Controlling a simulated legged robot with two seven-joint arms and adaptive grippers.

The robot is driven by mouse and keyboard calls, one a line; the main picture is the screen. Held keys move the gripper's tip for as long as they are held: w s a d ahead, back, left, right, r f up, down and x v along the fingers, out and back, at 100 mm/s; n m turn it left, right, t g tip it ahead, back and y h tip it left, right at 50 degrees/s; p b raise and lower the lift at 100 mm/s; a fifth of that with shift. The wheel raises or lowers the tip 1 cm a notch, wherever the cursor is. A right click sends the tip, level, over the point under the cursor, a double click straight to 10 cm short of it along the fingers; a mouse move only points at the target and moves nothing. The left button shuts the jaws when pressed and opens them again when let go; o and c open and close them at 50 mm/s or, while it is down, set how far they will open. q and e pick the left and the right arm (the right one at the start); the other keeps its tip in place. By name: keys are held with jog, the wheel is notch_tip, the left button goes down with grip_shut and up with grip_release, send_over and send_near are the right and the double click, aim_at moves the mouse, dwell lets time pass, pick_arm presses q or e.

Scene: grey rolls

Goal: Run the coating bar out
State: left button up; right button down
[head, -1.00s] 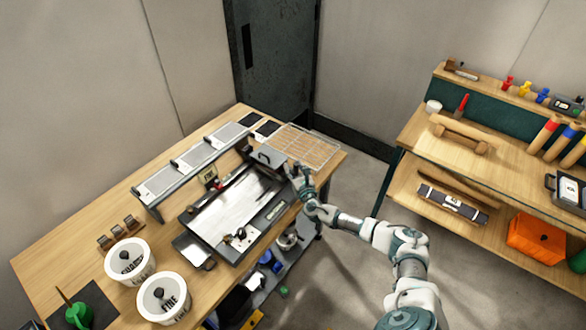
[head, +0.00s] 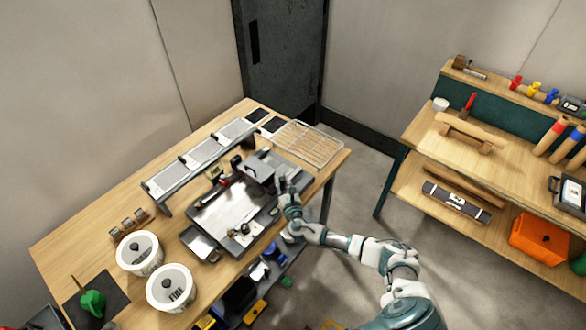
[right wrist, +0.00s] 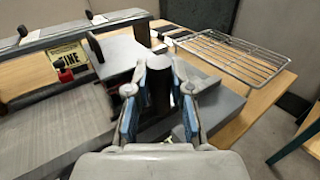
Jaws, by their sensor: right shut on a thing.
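The coating bar's grey block (head: 259,172) sits across the far end of the flat coating bed (head: 232,204) on the left bench. In the right wrist view the block (right wrist: 118,58) shows beside a dark upright handle (right wrist: 157,92). My right gripper (head: 283,188) is at the block's right side. In the right wrist view its blue-padded fingers (right wrist: 160,82) are shut on the handle from both sides. The bed left of the block is pale and looks bare. My left gripper is not in view.
A wire rack (head: 312,143) lies at the bench's far right. A raised shelf (head: 200,155) with grey plates runs behind the bed. Two white lidded jars (head: 140,254) and a metal tray (head: 199,243) stand at the near left. A second bench (head: 470,165) is at right.

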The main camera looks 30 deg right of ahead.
jog(key=a, duration=0.1)
jog(key=s+a, duration=0.1)
jog(key=a, duration=0.1)
jog(key=s+a+p, duration=0.1)
jog(key=shift+s+a+f, duration=0.1)
jog(key=shift+a+f, duration=0.25)
jog(key=shift+f, duration=0.05)
jog(key=c, duration=1)
grip_release()
jog(key=shift+w+d+r, duration=0.1)
jog(key=shift+w+d, duration=0.1)
jog(key=s, duration=0.4)
jog(key=s+a, duration=0.1)
jog(key=s, duration=0.2)
jog(key=s+a, duration=0.1)
jog(key=s, duration=0.3)
jog(key=shift+s+a, duration=0.15)
jog(key=shift+s, duration=0.2)
